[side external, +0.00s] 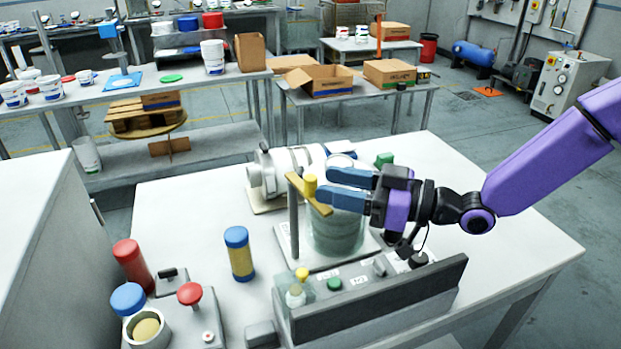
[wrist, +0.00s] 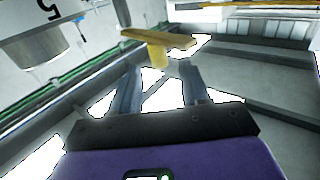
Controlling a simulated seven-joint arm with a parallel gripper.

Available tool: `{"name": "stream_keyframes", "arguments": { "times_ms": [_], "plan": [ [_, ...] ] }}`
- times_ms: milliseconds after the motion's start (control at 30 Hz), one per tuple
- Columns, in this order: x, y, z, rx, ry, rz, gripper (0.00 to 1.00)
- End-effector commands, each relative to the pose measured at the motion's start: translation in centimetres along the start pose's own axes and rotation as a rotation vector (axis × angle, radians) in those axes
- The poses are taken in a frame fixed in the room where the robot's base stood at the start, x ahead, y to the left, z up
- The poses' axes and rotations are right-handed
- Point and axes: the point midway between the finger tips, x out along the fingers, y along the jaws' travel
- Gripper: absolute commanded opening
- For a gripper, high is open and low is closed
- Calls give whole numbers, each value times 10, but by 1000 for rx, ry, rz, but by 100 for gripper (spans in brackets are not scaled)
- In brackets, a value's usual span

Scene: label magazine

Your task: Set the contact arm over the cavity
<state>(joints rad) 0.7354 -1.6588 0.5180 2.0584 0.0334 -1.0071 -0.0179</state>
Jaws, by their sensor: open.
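The contact arm (side external: 319,204) is a flat yellow bar on top of a thin upright post, with a yellow knob (side external: 310,186) standing on it. In the wrist view the bar (wrist: 180,46) lies just past my fingertips, and the knob (wrist: 157,57) shows between their lines. My gripper (side external: 331,184) is open, its two blue fingers pointing left at the knob; I cannot tell whether they touch it. A clear greenish cylinder (side external: 337,240) stands on a pale plate beneath my fingers; the bar's free end reaches its near left rim. Whether this is the cavity is unclear.
A grey control panel (side external: 385,300) with knobs lies in front. A blue-capped yellow jar (side external: 240,258), a red jar (side external: 132,265) and a red-knobbed fixture (side external: 190,294) stand to the left. A white motor-like unit (side external: 288,168) sits behind. The back left of the table is clear.

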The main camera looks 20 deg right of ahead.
Motion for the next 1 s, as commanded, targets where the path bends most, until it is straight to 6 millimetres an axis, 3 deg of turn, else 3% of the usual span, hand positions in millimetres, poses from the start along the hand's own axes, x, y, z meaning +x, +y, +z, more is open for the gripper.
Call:
{"name": "stream_keyframes", "arguments": {
  "times_ms": [300,767,900,1000],
  "plan": [
    [38,0,0,0,-2,0,46],
    [47,0,0,0,-2,0,46],
    [47,0,0,0,-1,0,4],
    [47,0,0,0,-1,0,0]
  ]
}}
